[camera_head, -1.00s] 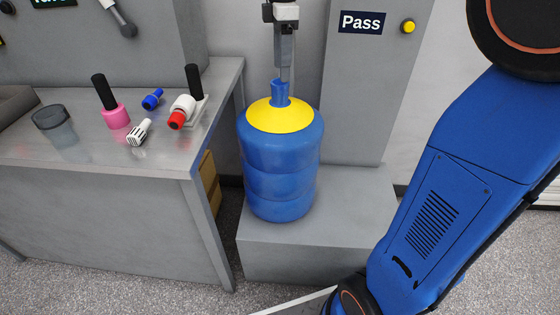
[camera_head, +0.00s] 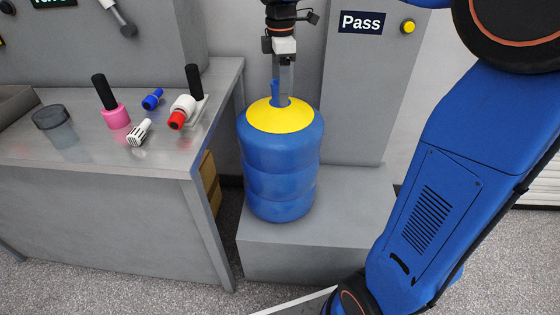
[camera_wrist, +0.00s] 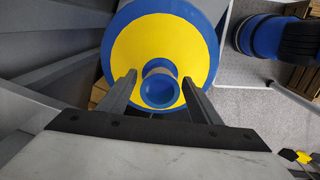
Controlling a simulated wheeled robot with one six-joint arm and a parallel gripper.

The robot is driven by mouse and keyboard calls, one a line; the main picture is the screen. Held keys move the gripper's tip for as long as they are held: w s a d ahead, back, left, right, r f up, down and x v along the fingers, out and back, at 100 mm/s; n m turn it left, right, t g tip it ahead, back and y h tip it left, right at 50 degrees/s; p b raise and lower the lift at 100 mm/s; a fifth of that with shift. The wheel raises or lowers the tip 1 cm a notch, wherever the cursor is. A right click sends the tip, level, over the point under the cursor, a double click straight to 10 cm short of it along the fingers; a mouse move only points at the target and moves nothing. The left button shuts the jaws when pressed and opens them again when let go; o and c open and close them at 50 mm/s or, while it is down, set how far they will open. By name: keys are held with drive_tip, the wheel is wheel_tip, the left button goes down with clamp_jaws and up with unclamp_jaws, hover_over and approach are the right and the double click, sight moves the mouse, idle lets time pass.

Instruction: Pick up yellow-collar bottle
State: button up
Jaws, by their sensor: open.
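The yellow-collar bottle (camera_head: 279,170) is a large blue ribbed bottle standing upright on a low grey block. Its yellow collar (camera_head: 262,117) surrounds a narrow blue neck. My gripper (camera_head: 285,100) points down over the bottle's top, with its fingers at the neck. In the wrist view my gripper (camera_wrist: 160,84) is open, one finger on each side of the round blue neck (camera_wrist: 160,88). The yellow collar (camera_wrist: 140,50) fills the area around it. I cannot tell whether either finger touches the neck.
The grey block (camera_head: 340,205) has bare room right of the bottle. A grey table (camera_head: 100,165) on the left holds a pink-based item (camera_head: 116,116), a red-and-white fitting (camera_head: 184,108) and other small parts. A grey panel with a "Pass" sign (camera_head: 361,22) stands behind.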

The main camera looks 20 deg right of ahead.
clamp_jaws()
